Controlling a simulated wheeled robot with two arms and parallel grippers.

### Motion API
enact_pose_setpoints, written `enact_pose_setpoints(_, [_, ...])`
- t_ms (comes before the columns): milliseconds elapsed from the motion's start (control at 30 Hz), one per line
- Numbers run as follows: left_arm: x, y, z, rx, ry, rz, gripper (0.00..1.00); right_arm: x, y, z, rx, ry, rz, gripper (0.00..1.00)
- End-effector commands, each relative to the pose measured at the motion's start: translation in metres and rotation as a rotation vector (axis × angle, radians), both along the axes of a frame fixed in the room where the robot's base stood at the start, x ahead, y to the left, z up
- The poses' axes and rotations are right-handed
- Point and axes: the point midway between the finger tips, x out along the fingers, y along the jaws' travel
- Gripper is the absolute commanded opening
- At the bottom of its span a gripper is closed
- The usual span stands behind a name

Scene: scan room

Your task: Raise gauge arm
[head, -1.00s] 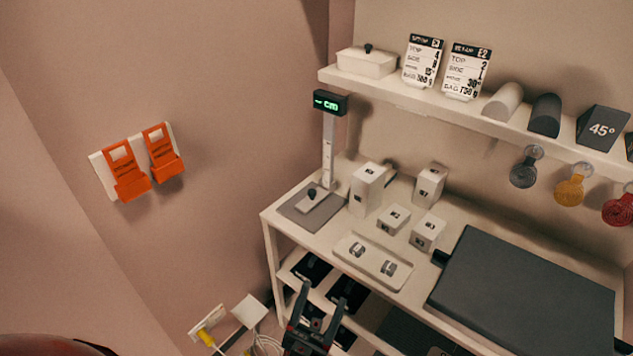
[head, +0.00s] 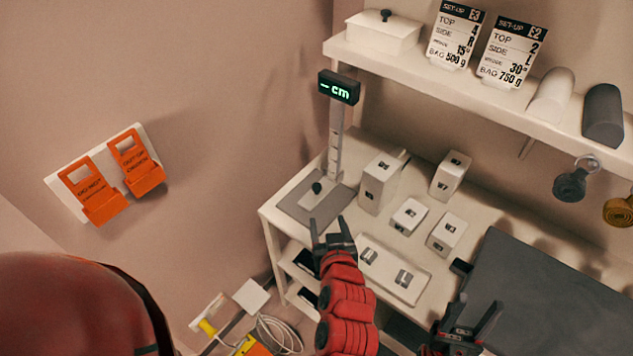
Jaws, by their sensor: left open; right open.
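The height gauge stands at the back left corner of the white bench. It has a pale upright post (head: 336,145), a dark display (head: 339,87) reading "– cm" in green, and a grey base plate (head: 294,207). The gauge arm (head: 313,199), a pale bar with a black knob (head: 317,187), sits low at the post, just over the plate. My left gripper (head: 328,226) is open and empty, its fingers pointing towards the plate, below the knob in the picture; the gap in depth is unclear. My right gripper (head: 480,305) is open and empty at the lower edge, in front of the bench.
White blocks (head: 381,182) stand right of the gauge. A tray (head: 420,290) with two small metal pieces lies in front of them. A dark pad (head: 540,300) covers the bench's right. A shelf (head: 430,80) overhangs behind. Orange tags (head: 92,192) hang on the left wall.

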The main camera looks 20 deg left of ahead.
Motion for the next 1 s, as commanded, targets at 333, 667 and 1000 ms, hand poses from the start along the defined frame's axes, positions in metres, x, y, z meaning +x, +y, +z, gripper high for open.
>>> enact_pose_setpoints(333, [0.029,0.020,-0.016,-0.005,0.013,0.021,0.64,0.000,0.000,-0.009,0.000,0.000,0.000,0.50])
enact_pose_setpoints(667, [0.073,0.040,-0.035,-0.005,0.010,0.017,0.64,0.000,0.000,-0.002,0.000,0.000,0.000,0.50])
enact_pose_setpoints(1000, [0.121,0.062,-0.057,-0.006,0.009,0.016,0.64,0.000,0.000,0.006,0.000,0.000,0.000,0.50])
